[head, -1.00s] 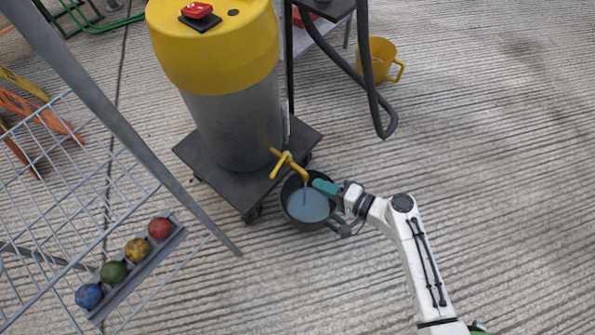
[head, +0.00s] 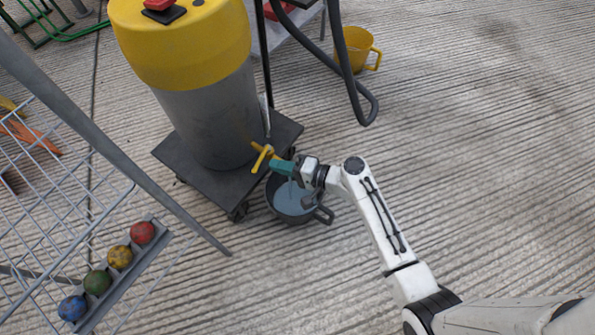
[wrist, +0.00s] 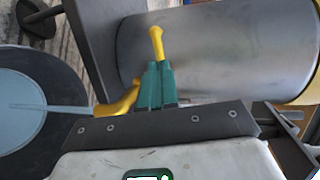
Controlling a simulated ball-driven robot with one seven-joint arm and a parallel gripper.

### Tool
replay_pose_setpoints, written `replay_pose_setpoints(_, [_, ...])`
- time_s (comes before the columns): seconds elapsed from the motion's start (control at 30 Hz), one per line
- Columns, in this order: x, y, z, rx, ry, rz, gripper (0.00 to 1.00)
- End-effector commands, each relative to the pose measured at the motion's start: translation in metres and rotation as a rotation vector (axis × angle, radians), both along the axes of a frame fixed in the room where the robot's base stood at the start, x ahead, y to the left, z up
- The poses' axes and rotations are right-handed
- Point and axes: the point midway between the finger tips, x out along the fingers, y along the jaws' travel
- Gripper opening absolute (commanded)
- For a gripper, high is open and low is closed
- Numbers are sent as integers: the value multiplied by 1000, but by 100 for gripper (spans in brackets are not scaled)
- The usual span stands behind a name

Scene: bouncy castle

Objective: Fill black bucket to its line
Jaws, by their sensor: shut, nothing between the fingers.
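The black bucket (head: 327,214) stands on the ground beside the drum's trolley, with blue-grey water in it. It also shows at the left in the wrist view (wrist: 70,68). No fill line can be made out. The yellow tap (head: 262,153) is on the grey drum, above the bucket's edge. In the wrist view a pale stream runs between its yellow spout (wrist: 118,104) and the water. My gripper (head: 283,168), with teal fingers, is shut and empty. Its fingertips (wrist: 158,66) are right at the yellow tap lever (wrist: 156,42); I cannot tell whether they touch.
The grey drum with yellow top (head: 185,45) stands on a black wheeled trolley (head: 210,187). A yellow bucket (head: 358,50) and a dark hose (head: 350,90) are behind. A wire rack (head: 60,195) with coloured balls (head: 120,257) stands at left. The ground at right is clear.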

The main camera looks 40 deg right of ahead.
Motion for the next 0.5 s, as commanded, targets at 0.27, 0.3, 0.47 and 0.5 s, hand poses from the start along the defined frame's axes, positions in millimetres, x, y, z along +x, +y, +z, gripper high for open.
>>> replay_pose_setpoints(0.27, [21, 13, -6, -2, 0, -1, 0])
replay_pose_setpoints(0.3, [22, 13, -6, -2, 0, -1, 0])
replay_pose_setpoints(0.47, [23, 14, -5, -2, 0, -1, 0])
replay_pose_setpoints(0.5, [23, 14, -5, -2, 0, -1, 0])
